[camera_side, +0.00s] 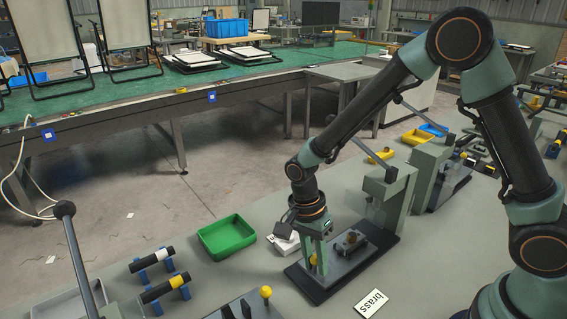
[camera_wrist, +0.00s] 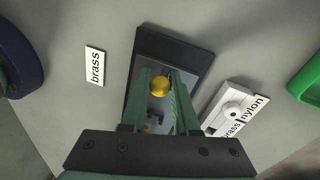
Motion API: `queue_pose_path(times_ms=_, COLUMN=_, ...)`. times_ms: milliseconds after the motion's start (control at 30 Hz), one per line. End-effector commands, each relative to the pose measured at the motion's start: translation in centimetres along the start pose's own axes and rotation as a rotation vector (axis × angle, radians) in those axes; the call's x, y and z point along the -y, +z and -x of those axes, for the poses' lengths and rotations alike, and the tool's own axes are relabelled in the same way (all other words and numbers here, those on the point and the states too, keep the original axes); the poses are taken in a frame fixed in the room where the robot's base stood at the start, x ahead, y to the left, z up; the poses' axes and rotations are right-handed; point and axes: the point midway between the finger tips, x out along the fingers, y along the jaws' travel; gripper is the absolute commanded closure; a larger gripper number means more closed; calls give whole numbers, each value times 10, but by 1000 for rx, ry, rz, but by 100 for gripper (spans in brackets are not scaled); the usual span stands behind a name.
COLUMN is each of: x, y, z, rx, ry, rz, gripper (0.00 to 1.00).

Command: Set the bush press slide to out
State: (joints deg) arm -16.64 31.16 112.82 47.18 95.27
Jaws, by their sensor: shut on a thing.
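The bush press (camera_side: 388,200) is a grey-green frame on a dark base plate, with a lever at its top. Its slide (camera_side: 349,243) lies on the base in front of the frame and carries a small dark fixture. A yellow ball knob (camera_side: 313,261) is at the slide's near left end. My gripper (camera_side: 315,264) points down over that end, shut on the yellow knob. In the wrist view the knob (camera_wrist: 160,86) sits between the two green fingers (camera_wrist: 161,84). The fingers partly hide the slide, so its exact position is hard to tell.
A white brass/nylon block (camera_wrist: 232,108) and an empty green tray (camera_side: 227,237) stand left of the press. A "brass" card (camera_side: 372,303) lies in front. Black rods on blue stands (camera_side: 165,288) and another yellow knob (camera_side: 266,292) are further left. A second press (camera_side: 430,170) stands behind.

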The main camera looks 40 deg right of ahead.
Motion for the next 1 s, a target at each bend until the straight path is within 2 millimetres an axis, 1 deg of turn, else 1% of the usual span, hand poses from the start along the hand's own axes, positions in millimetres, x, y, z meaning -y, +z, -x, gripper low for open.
queue_pose_path(times_ms=33, x=4, y=14, z=2, rx=-6, ry=-7, rz=9, gripper=100)
queue_pose_path(times_ms=100, x=7, y=29, z=3, rx=-14, ry=-9, rz=9, gripper=100)
queue_pose_path(times_ms=233, x=11, y=51, z=4, rx=-23, ry=-15, rz=5, gripper=100)
queue_pose_path(times_ms=367, x=12, y=59, z=4, rx=-27, ry=-16, rz=2, gripper=100)
queue_pose_path(times_ms=633, x=13, y=61, z=4, rx=-27, ry=-19, rz=5, gripper=100)
queue_pose_path(times_ms=667, x=13, y=61, z=4, rx=-27, ry=-20, rz=5, gripper=64)
queue_pose_path(times_ms=700, x=13, y=61, z=4, rx=-27, ry=-20, rz=5, gripper=60)
queue_pose_path(times_ms=1000, x=12, y=59, z=5, rx=-27, ry=-15, rz=2, gripper=60)
